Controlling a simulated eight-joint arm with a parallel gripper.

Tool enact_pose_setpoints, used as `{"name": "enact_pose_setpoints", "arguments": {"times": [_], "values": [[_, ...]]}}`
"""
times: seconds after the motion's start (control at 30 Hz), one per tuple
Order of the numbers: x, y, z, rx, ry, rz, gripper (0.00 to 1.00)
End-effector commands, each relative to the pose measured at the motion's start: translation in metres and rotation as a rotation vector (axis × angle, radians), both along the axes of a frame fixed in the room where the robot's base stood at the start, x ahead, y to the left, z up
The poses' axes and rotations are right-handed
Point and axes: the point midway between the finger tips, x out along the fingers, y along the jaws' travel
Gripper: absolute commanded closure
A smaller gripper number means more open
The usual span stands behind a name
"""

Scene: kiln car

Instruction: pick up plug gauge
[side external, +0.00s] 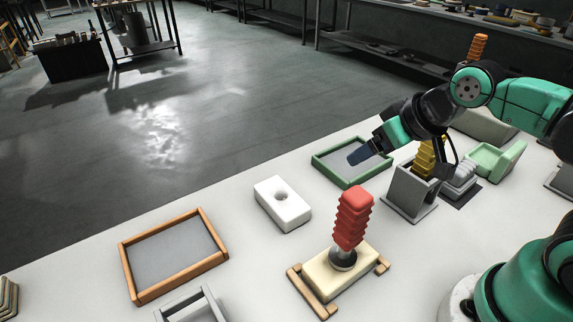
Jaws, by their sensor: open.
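A red ribbed handle (352,218) with a round metal end stands upright on a cream block (325,283) at the front centre; it looks like the plug gauge. The block sits between tan wooden rails. A yellow ribbed handle (424,158) stands in a grey angled holder (408,192), partly hidden by my arm. My gripper (358,156) is open, dark-fingered, and appears above or over the green-rimmed tray (336,175), up and away from the red handle and apart from it. I see nothing between its fingers.
A white block with a round hole (283,204) lies left of the red handle. An orange-framed tray (205,276) is farther left, with a grey frame (190,306) at the front edge. A green angled block (497,158) stands right. Bare table lies between these.

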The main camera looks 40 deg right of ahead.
Motion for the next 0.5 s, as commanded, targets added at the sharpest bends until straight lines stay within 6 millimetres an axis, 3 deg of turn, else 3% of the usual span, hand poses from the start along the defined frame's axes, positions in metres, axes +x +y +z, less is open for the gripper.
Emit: {"name": "enact_pose_setpoints", "arguments": {"times": [0.17,0.43,0.5], "values": [[0.0,0.0,0.018,0.0,0.0,0.0,0.24],[-0.001,0.001,0.078,0.001,0.002,0.001,0.24],[-0.005,0.025,0.073,0.039,0.119,0.026,0.24]]}}
